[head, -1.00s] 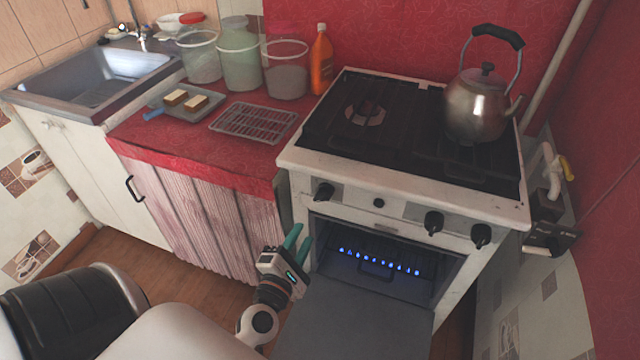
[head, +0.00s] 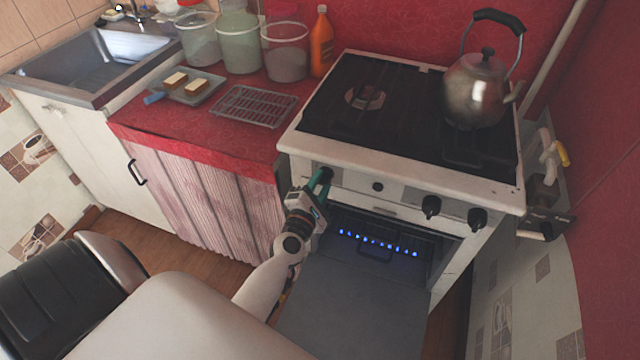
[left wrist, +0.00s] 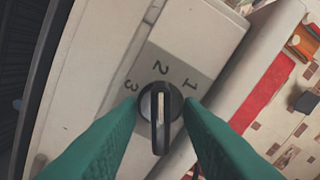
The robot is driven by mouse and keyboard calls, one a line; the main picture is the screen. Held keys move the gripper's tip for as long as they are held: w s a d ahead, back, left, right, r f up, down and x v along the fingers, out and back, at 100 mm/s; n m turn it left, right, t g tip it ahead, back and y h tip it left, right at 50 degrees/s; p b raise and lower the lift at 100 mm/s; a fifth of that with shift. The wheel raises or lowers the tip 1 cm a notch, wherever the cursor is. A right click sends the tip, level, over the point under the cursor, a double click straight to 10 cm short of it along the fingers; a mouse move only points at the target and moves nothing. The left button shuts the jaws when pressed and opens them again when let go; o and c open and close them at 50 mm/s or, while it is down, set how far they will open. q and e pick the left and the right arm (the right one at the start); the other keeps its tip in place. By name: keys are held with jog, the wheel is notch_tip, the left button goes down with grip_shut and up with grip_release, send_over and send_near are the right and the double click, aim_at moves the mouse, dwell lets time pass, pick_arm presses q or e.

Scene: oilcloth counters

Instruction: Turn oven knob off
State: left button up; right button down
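The oven (head: 352,165) stands at the centre right of the head view with its door (head: 345,305) folded down and a row of blue flames (head: 378,243) lit inside. In the left wrist view, a black knob (left wrist: 160,117) with a pale pointer line sits on a grey panel marked 1, 2, 3. My left gripper (head: 320,182) is at the leftmost front knob, which it largely hides in the head view. Its green fingers (left wrist: 160,120) are open, one on each side of the knob; I cannot tell whether they touch it. My right gripper is not in view.
Two more black knobs, one (head: 431,206) and another (head: 477,218), sit at the right of the panel. A metal kettle (head: 474,92) stands on the stove top. The red counter (head: 200,135) holds a rack (head: 254,106), a tray and jars.

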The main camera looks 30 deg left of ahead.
pick_arm(q)
jog(key=shift+c, duration=0.4)
grip_shut()
jog(key=shift+m, duration=0.3)
jog(key=m+p, duration=0.2)
jog(key=m, duration=0.3)
jog(key=shift+r+p, duration=0.15)
jog(key=shift+p, duration=0.2)
jog(key=m+p, duration=0.3)
jog(key=m, duration=0.3)
jog(key=shift+m, duration=0.3)
jog(key=m+p, duration=0.3)
jog(key=m, duration=0.3)
jog(key=m+p, duration=0.1)
jog(key=m, duration=0.4)
jog(key=shift+m, duration=0.6)
